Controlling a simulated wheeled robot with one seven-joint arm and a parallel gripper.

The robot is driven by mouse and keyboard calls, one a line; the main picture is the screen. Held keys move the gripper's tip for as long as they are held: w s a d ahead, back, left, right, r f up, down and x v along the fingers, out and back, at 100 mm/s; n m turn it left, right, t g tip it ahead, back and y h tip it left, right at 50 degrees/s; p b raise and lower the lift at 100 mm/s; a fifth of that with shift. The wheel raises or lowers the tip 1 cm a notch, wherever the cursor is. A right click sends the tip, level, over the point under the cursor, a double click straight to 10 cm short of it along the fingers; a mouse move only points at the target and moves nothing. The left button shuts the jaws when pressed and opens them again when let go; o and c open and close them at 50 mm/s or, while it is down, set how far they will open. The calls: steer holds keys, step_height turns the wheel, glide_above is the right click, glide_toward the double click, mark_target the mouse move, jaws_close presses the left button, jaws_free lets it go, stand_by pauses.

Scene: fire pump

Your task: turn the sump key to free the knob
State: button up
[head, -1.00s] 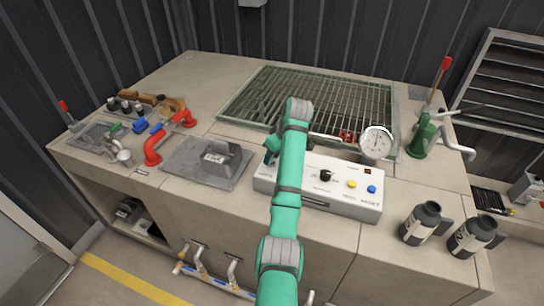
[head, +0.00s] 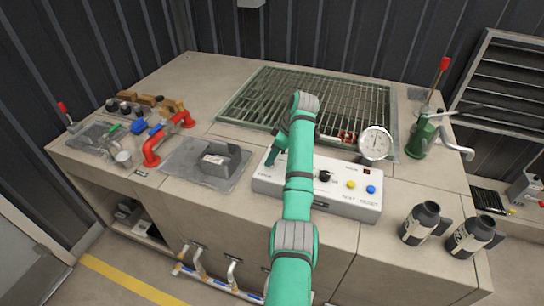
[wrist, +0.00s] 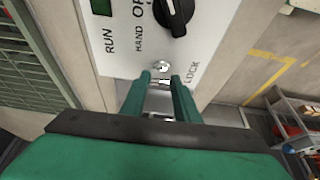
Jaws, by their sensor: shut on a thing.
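A white control box (head: 340,200) stands at the front of the bench. Its black knob (head: 325,176) also shows in the wrist view (wrist: 175,12), beside the words RUN, HAND and a partly cut-off OFF. The small silver sump key (wrist: 162,68) sits in its lock on the panel, by the word LOCK. My gripper (wrist: 162,78) has its two green fingers closed around the key; its tip also shows at the box's left end in the head view (head: 271,160). The fingers partly hide the key, and I cannot tell how far it is turned.
A yellow button (head: 350,185) and a blue button (head: 371,189) are on the box's right half. A gauge (head: 375,143) stands behind it. A grey block on a plate (head: 219,159) and a red pipe handle (head: 165,140) lie left. Two dark bottles (head: 420,222) stand right.

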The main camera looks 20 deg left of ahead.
steer(key=o, duration=1)
steer(key=shift+o, duration=0.2)
steer(key=shift+r, duration=0.1)
steer(key=v, duration=1)
steer(key=shift+d+r, duration=0.2)
steer(key=shift+r, duration=0.05)
